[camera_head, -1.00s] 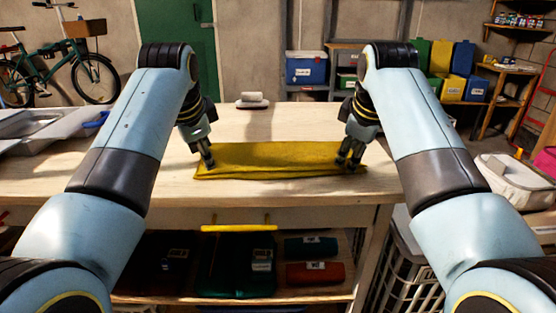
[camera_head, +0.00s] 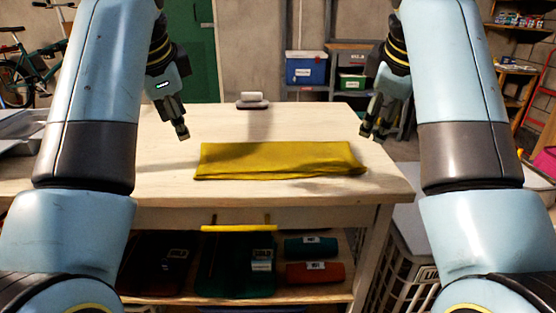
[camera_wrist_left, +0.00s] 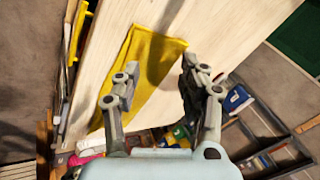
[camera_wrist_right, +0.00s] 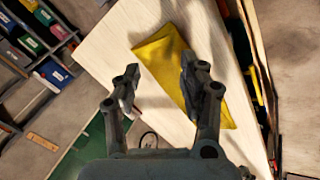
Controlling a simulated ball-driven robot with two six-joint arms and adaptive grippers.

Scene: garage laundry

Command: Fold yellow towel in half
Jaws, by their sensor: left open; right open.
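The yellow towel (camera_head: 280,160) lies as a long, narrow folded strip across the wooden table (camera_head: 300,122) in the head view. Its near edge shows stacked layers, and the right end is slightly uneven. It also shows in the left wrist view (camera_wrist_left: 150,65) and the right wrist view (camera_wrist_right: 175,65). My left gripper (camera_head: 182,132) is open and empty above the table, up and left of the towel. My right gripper (camera_head: 370,130) is open and empty, up and right of the towel's right end. Both are apart from the towel.
A small grey-and-white object (camera_head: 252,100) stands at the table's back edge. Grey trays (camera_head: 18,135) sit at the far left. A white basket (camera_head: 405,260) stands below the right end. The tabletop around the towel is clear.

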